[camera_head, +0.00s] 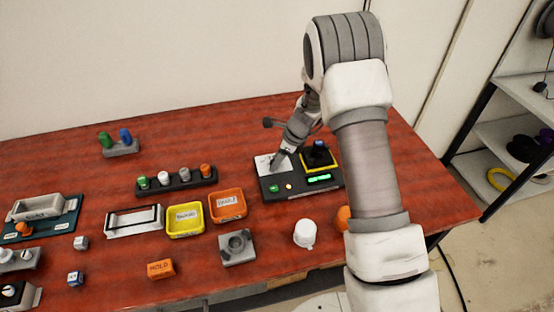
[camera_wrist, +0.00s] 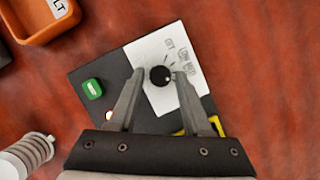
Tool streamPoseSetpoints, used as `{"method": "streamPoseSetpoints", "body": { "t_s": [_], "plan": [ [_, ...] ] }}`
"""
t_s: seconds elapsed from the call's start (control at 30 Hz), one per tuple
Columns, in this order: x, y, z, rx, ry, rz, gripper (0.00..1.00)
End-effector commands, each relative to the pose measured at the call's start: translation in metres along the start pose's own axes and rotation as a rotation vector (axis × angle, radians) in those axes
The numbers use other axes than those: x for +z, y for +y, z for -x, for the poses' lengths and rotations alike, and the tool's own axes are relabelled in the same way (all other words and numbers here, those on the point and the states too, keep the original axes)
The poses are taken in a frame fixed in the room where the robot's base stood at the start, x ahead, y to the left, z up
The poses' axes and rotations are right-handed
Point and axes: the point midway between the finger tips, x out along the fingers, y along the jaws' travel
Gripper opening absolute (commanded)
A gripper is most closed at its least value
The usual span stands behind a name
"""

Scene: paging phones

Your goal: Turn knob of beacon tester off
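The beacon tester is a dark box (camera_head: 303,189) on the right part of the red-brown table. It has a white panel, a green button (camera_wrist: 92,89), a small lit light and a green display (camera_head: 319,179). In the wrist view a round black knob (camera_wrist: 160,76) sits on the white panel, by printed labels only partly readable. My gripper (camera_wrist: 157,77) is over the panel with one finger on each side of the knob. The fingers look spread, with small gaps to the knob. In the head view my gripper (camera_head: 277,162) hides the knob.
A yellow-rimmed socket with a dark piece (camera_head: 319,155) is on the tester's right side. A rack of colored cylinders (camera_head: 177,181) and an orange tray (camera_head: 227,206) stand to the left. A white cup (camera_head: 305,234) is in front. The table behind the rack is mostly clear.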

Motion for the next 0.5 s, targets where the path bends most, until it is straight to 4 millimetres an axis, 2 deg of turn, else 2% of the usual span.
{"method": "streamPoseSetpoints", "body": {
  "t_s": [0.03, 0.23, 0.5],
  "plan": [
    [0.0000, -0.0001, 0.0002, 0.000, 0.000, 0.000, 0.38],
    [-0.0001, -0.0001, 0.0003, 0.000, 0.000, 0.000, 0.02],
    [-0.0002, -0.0002, 0.0004, 0.001, 0.000, 0.004, 0.00]
  ]
}}
